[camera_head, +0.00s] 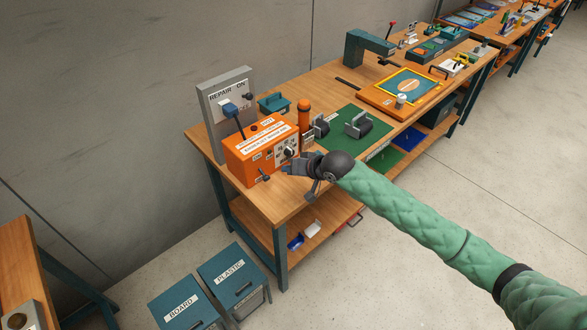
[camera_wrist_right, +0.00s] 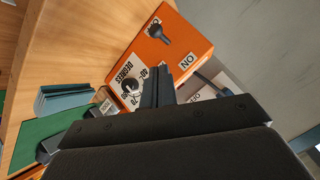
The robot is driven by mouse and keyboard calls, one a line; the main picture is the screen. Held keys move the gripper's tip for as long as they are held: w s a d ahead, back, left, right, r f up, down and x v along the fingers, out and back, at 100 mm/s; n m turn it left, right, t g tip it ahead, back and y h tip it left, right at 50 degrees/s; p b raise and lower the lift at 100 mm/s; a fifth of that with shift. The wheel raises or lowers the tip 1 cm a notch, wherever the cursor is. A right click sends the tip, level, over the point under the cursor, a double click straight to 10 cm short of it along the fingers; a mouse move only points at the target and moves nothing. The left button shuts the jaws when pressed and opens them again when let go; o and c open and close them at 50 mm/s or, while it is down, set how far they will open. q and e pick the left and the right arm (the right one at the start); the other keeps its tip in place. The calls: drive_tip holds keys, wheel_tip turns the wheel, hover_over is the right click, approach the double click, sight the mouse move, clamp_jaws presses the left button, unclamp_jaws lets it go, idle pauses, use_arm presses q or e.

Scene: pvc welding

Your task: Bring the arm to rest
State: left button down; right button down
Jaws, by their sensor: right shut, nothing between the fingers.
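My right arm, in a green quilted sleeve, reaches in from the right of the head view. My right gripper (camera_head: 291,169) is shut and empty, close in front of the dial face of an orange control box (camera_head: 252,158) on the workbench. In the right wrist view the shut fingers (camera_wrist_right: 157,88) stand before the same orange box (camera_wrist_right: 172,45), beside its round dial (camera_wrist_right: 131,86) marked DEGREES. Whether the fingertips touch the box cannot be told. My left gripper is not in view.
A green mat (camera_head: 352,145) holds a grey clamp-like tool (camera_head: 358,124). An orange-framed board (camera_head: 381,102) lies farther right. Bins marked BOARD (camera_head: 182,303) and PLASTIC (camera_head: 231,270) stand on the floor.

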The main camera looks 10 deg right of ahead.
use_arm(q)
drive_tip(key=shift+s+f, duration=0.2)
use_arm(e)
drive_tip(key=shift+s+d+r, duration=0.1)
idle(0.4)
